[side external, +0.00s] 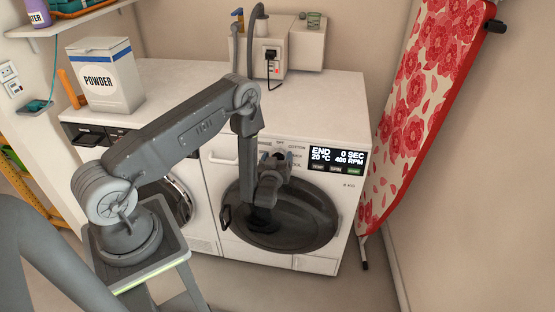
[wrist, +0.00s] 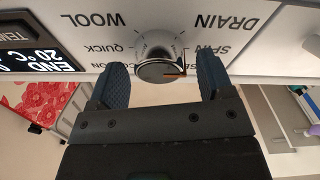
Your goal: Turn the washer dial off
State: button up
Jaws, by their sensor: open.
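The washer dial (wrist: 160,58) is a round white and silver knob on the washer's front panel, upside down in the wrist view. A thin orange mark on its face points to the right in that view. Labels WOOL, QUICK, DRAIN and SPIN are printed around it; other wording is partly hidden. My gripper (wrist: 163,76) is open, with one dark blue finger on each side of the dial and visible gaps between. In the side view my gripper (side external: 275,157) is at the washer (side external: 212,190) panel and hides most of the dial.
The washer display (side external: 337,160) reads END, 0 SEC, 20 °C, 400 RPM. The round dark door (side external: 300,222) is below the dial. A powder box (side external: 105,78) stands on the left machine. A red flowered ironing board (side external: 415,110) leans at the right.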

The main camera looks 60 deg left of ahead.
jog(key=shift+c, duration=0.4)
jog(key=c, duration=0.8)
jog(key=shift+c, duration=0.2)
jog(key=shift+m, duration=0.5)
jog(key=m+h, duration=0.1)
jog(key=m, duration=0.3)
jog(key=shift+m+t, duration=0.3)
jog(key=shift+t, duration=0.1)
jog(key=m+h, duration=0.2)
jog(key=m, duration=0.3)
jog(key=m+h, duration=0.1)
jog(key=m, duration=0.4)
jog(key=m+h, duration=0.1)
jog(key=m, duration=0.3)
jog(key=shift+d, duration=0.1)
jog(key=shift+m+g, duration=0.3)
jog(key=shift+m, duration=0.1)
